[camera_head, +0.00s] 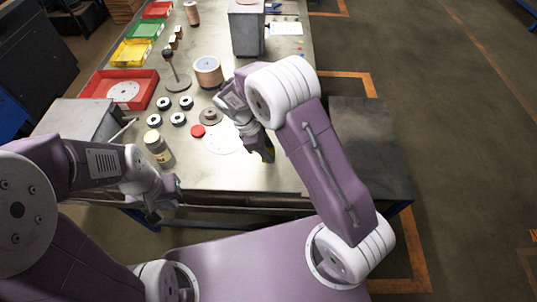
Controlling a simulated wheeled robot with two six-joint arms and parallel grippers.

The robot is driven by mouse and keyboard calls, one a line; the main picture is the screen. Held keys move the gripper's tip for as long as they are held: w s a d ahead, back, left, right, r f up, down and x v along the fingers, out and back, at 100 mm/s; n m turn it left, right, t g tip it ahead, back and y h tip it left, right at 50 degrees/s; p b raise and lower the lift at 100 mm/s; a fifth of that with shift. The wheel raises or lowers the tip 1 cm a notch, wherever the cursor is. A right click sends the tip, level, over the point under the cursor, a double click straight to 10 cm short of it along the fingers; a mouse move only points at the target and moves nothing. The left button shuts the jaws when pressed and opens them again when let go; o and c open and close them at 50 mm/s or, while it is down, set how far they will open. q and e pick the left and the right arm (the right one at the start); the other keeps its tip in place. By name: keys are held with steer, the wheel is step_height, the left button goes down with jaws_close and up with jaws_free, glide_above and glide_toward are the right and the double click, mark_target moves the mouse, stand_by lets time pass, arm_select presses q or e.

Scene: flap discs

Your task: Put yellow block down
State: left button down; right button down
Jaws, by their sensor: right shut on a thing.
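My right gripper (265,151) is over the right part of the metal table (268,180), pointing down. It is shut on the yellow block (267,155), of which only a small dark-yellow part shows beneath the gripper. I cannot tell whether the block touches the tabletop. My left gripper (165,208) is low at the left, in front of the table's near edge and apart from the block. Its fingers are too small to tell whether they are open or shut.
A white disc (222,139), a red cap (197,131) and several small dark-rimmed discs lie left of my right gripper. Red (148,95), yellow and green trays line the left edge. A grey machine (247,30) stands behind.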

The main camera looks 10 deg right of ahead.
steer(key=shift+w+f, duration=0.1)
steer(key=shift+f, duration=1.35)
steer(key=c, duration=0.9)
jaws_free()
steer(key=shift+f, duration=0.15)
steer(key=shift+c, duration=0.2)
steer(key=v, duration=1.2)
steer(key=s+d+f+m+t+y, duration=0.1)
steer(key=s+d+m+y, duration=0.1)
steer(key=s+d+m, duration=0.3)
steer(key=s+d+f+m+t+y, duration=0.1)
steer(key=s+d+m+y, duration=0.1)
steer(key=s+d+m, duration=0.3)
steer(key=s+m, duration=0.4)
steer(key=m, duration=0.1)
steer(key=shift+s+f+y, duration=0.2)
steer(key=shift+s+y, duration=0.05)
steer(key=shift+y, duration=0.05)
steer(key=shift+d, duration=0.2)
